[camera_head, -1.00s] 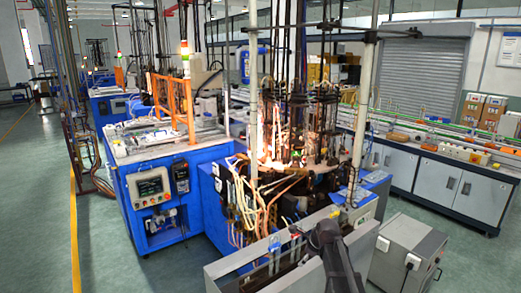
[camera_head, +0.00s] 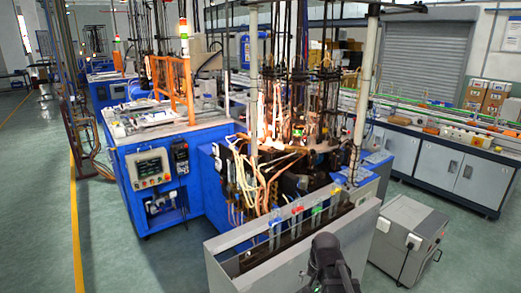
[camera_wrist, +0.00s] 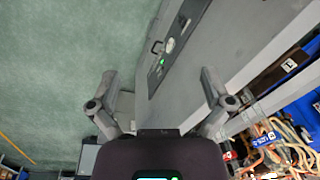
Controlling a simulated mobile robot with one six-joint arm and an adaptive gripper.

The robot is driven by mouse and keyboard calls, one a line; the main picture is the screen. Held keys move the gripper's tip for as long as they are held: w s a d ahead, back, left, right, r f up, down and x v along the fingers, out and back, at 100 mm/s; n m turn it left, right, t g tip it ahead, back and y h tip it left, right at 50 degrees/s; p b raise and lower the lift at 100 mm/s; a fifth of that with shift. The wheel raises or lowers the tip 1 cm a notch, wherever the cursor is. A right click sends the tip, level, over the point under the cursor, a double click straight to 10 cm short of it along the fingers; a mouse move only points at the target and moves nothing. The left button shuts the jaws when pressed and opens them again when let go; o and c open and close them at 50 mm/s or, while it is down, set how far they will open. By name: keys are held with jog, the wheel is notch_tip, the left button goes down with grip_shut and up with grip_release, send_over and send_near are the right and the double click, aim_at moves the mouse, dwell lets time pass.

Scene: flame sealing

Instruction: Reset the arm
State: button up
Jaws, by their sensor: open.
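My gripper (camera_wrist: 158,75) shows in the wrist view with its two grey fingers spread wide and nothing between them. It is in front of a grey metal panel (camera_wrist: 215,65) that has a small green-lit switch, with green floor to the left. In the head view my dark arm (camera_head: 328,262) is at the bottom, in front of the grey enclosure wall of the flame machine. I cannot make out the fingers there. The flame machine (camera_head: 215,205) has blue sides, orange hoses and a bright glow near its middle.
A grey cabinet (camera_head: 408,238) stands on the floor to the right of the enclosure. A long bench with grey doors (camera_head: 468,180) runs along the right. A control panel (camera_head: 152,168) faces forward on the left machine. Green floor (camera_head: 120,250) is clear at lower left.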

jog(key=shift+s+d+f+n+g+h+b, duration=0.15)
jog(key=shift+s+f+n+b, duration=0.15)
jog(key=shift+s+n, duration=0.6)
jog(key=shift+s+f+n+g+h+b, duration=0.15)
jog(key=shift+s+f+n, duration=0.2)
jog(key=shift+s+n, duration=0.6)
jog(key=shift+s+d+f+n+g+h+b, duration=0.1)
jog(key=shift+s+f+n+b, duration=0.2)
jog(key=shift+s+n, duration=0.6)
